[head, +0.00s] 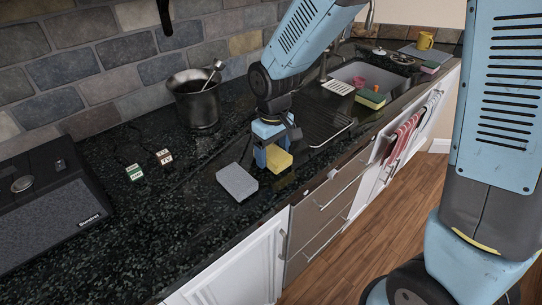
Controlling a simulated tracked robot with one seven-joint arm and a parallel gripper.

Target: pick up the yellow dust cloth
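The yellow dust cloth (279,161) is a small folded yellow block at the front of the dark counter, right of a grey block. My gripper (272,152) points down right at the cloth, with a blue finger against or just in front of its left side. The gripper hides the cloth's upper left part. I cannot tell whether the fingers are closed on the cloth, or whether it rests on the counter or is slightly raised.
A grey block (237,182) lies close by on the left. A metal pot (198,104) stands behind, and a black Gundrey-like speaker (50,205) sits far left. The counter's front edge is near.

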